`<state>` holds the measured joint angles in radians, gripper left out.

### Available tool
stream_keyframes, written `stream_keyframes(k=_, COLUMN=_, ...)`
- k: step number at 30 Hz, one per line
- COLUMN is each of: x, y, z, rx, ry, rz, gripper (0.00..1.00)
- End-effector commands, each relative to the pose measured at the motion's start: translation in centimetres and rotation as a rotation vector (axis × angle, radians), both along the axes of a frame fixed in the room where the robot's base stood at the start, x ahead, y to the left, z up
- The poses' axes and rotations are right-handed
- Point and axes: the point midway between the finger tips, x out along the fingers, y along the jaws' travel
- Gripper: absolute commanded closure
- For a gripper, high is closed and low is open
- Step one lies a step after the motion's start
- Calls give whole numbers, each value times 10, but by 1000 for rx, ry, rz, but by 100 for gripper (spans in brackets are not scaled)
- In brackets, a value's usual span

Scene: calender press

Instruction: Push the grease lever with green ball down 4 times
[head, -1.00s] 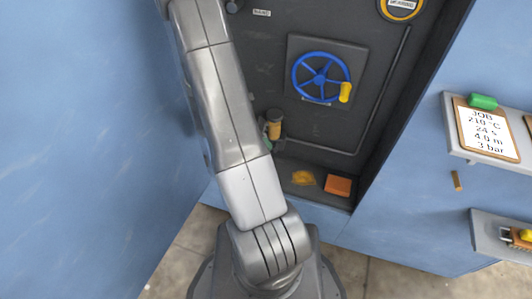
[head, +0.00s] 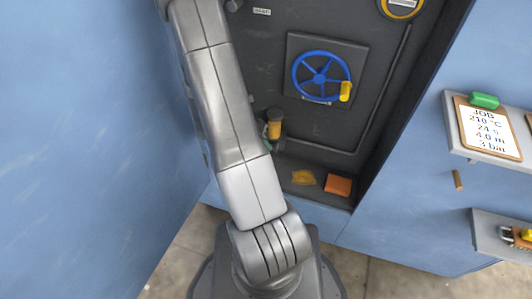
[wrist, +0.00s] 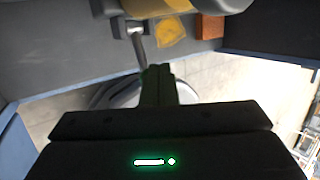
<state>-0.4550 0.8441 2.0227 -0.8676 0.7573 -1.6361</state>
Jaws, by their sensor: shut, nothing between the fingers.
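The grease unit with an amber cylinder (head: 275,122) stands low in the dark recess in the head view, just right of my arm, which hides part of it. In the wrist view a grey lever rod (wrist: 139,45) slopes down from a bracket towards my fingertips. I cannot make out the green ball clearly; the fingers may cover it. My gripper (wrist: 156,72) is shut and empty, with its tips at the lower end of the rod. Whether they touch the lever I cannot tell. The head view does not show my gripper.
A blue handwheel (head: 320,77) with a yellow knob is on the panel. A yellow rag (head: 303,177) and an orange block (head: 338,185) lie on the recess floor. Shelves with a job card (head: 487,128) are at the right. A blue wall (head: 80,150) closes the left side.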

Motion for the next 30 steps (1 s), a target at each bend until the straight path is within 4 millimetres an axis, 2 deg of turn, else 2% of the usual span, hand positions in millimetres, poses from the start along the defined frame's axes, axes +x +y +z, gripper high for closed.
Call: stream_keyframes(k=30, x=-3, y=1, z=-8, rx=0, ry=0, rz=0, gripper=100)
